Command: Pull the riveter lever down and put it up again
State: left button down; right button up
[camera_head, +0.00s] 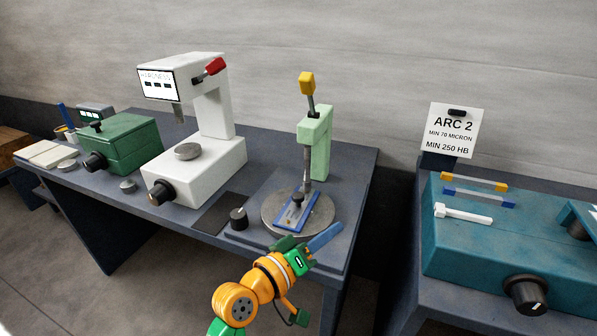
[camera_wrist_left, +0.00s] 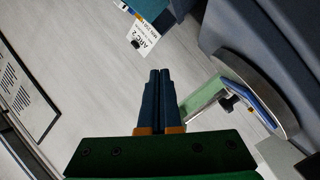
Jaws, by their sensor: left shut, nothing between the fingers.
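The riveter (camera_head: 314,150) is a light green column on a round grey base (camera_head: 270,217), on the dark table. Its lever (camera_head: 307,83) has a yellow grip and points up above the column. A blue strip (camera_head: 311,213) lies on the base under the riveter's tip. My left gripper (camera_head: 335,232) is shut and empty, in front of the base and well below the lever. In the left wrist view, its blue fingers (camera_wrist_left: 160,78) are together. The green column (camera_wrist_left: 205,100) shows right of them there; the lever grip cannot be made out. My right gripper is not in view.
A white hardness tester (camera_head: 210,125) with a red handle (camera_head: 214,67) stands left of the riveter, with a green box (camera_head: 125,140) further left. A small black-knobbed piece (camera_head: 239,219) sits beside the base. A teal machine (camera_head: 470,240) and a sign (camera_head: 453,128) are at right.

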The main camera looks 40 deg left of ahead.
aim_at(304, 87)
pick_arm(q)
jog(key=s+a+r+n+t+y, duration=0.1)
jog(key=a+r+n+t+y, duration=0.5)
jog(key=a+r+n+y, duration=0.3)
notch_tip(304, 87, up, 4)
jog(key=a+n, duration=0.2)
jog(key=n, duration=0.1)
jog(key=shift+s+a+r+n, duration=0.2)
jog(key=shift+s+r+n, duration=0.05)
jog(key=shift+s+n, duration=0.1)
jog(key=shift+t, duration=0.3)
jog(key=p+x, duration=0.4)
jog(key=x, duration=0.9)
jog(key=shift+d, duration=0.1)
jog(key=shift+w+r, duration=0.15)
jog(key=shift+w, duration=0.35)
jog(key=shift+r+p, duration=0.15)
jog(key=shift+p, duration=0.15)
